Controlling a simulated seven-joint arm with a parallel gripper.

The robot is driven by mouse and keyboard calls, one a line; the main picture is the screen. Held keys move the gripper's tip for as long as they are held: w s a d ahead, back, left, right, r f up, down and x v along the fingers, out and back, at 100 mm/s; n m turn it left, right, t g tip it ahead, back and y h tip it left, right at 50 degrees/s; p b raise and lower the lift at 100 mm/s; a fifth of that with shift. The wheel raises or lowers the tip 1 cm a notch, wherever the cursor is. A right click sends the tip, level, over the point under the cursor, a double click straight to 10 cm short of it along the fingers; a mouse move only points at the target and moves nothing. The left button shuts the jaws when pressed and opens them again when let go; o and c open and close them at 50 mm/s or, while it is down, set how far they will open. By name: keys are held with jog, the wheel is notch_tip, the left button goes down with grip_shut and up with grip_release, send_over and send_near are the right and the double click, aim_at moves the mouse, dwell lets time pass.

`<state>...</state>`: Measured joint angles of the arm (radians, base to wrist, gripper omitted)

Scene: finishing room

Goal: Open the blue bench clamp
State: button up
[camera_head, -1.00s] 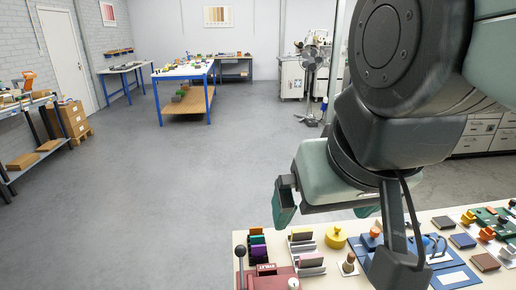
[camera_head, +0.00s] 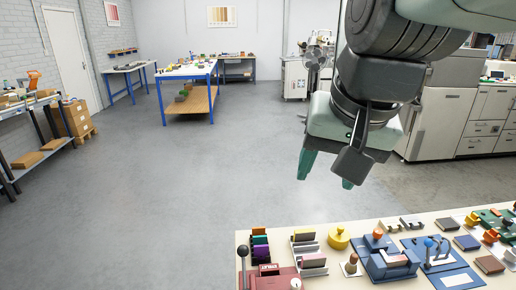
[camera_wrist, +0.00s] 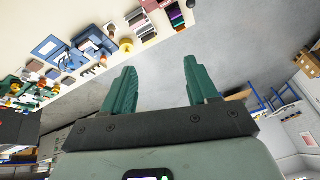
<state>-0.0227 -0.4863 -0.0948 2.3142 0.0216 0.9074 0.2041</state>
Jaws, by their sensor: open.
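On the workbench (camera_head: 335,281) at lower right stands a blue fixture (camera_head: 378,270) with an orange knob and a pale block in it. Right of it is a blue plate (camera_head: 441,265) with an upright lever topped by a blue ball. Which one is the blue bench clamp, and whether it is shut, I cannot tell for sure. Both show small at upper left in the wrist view, the fixture (camera_wrist: 90,42) and the plate (camera_wrist: 47,48). My gripper (camera_head: 327,172) is open and empty, in the air above and beyond the bench's far edge. Its green fingers (camera_wrist: 160,68) point down, touching nothing.
The bench also holds a red fixture (camera_head: 270,283) with a black-ball lever, a yellow knob (camera_head: 339,238), coloured blocks (camera_head: 260,246) and a green fixture (camera_head: 490,218). Open grey floor (camera_head: 220,190) lies beyond. A blue-legged table (camera_head: 187,71) and cabinets (camera_head: 440,115) stand farther back.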

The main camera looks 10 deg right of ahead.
jog(key=w+d+f+m+g, duration=0.25)
jog(key=w+d+m, duration=0.35)
jog(key=w, duration=0.5)
jog(key=m+g+h, duration=0.4)
jog(key=m, duration=1)
send_over(378, 231)
jog(key=w+a, duration=0.2)
jog(key=a, duration=0.2)
notch_tip(378, 231, down, 27)
jog(key=x, duration=1.1)
jog(key=shift+d+f, duration=0.15)
jog(key=shift+f, duration=0.05)
jog(key=c, duration=1)
jog(key=shift+c, duration=0.2)
